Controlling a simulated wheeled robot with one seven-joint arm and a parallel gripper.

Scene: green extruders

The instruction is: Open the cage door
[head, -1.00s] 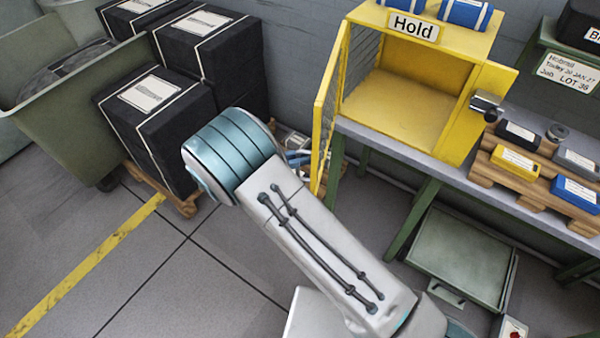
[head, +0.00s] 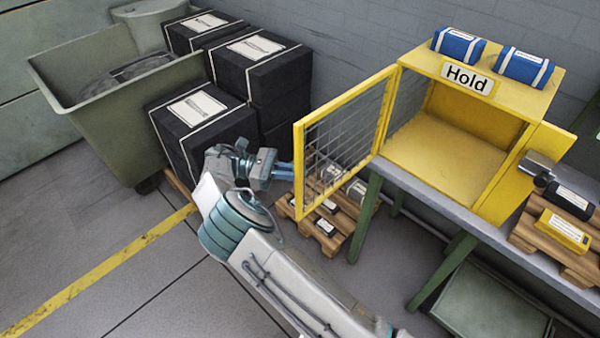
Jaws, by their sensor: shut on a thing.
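The yellow cage (head: 445,165) marked "Hold" stands on the bench, its front open and its inside looking empty. Its door, a yellow frame with wire mesh (head: 345,130), hangs on the left side of the cage. The door is swung wide open, out past the bench's left end. My gripper (head: 288,171) is at the door's free left edge, with its blue fingers shut on that edge. The exact grip point is small and partly hidden. My arm reaches up to it from the bottom of the view.
Black strapped boxes (head: 205,125) and a green bin (head: 110,110) stand left of my gripper. A low pallet with small packs (head: 328,225) lies under the door. Blue packs (head: 525,66) rest on the cage. The floor at lower left is clear.

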